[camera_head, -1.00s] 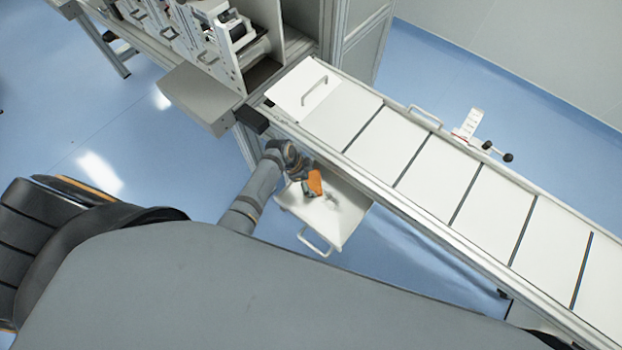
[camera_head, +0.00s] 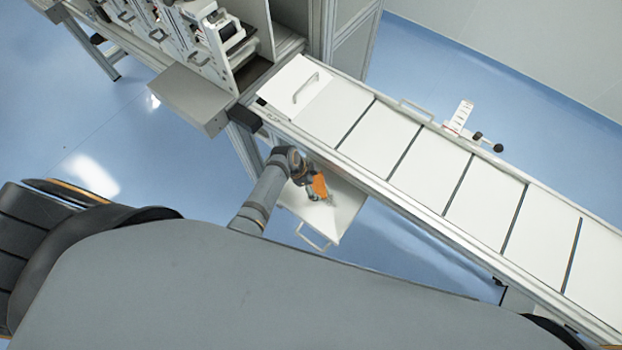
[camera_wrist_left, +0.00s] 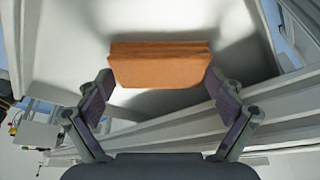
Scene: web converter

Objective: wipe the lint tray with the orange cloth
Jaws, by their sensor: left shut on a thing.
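The orange cloth (camera_head: 320,185) is a small folded block in the head view, and it also shows in the left wrist view (camera_wrist_left: 160,66). My left gripper (camera_head: 314,192) is shut on it, with one finger at each end of the cloth in the left wrist view (camera_wrist_left: 160,90). The lint tray (camera_head: 343,213) is a white pull-out tray with a front handle, under the conveyor edge. The cloth is over the tray; whether it touches the surface I cannot tell. My right gripper is not in view.
The long white conveyor (camera_head: 425,172) with dark seams runs above and right of the tray. A grey box (camera_head: 190,97) and the machine frame (camera_head: 235,75) stand at the upper left. Blue floor (camera_head: 150,150) is open at left.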

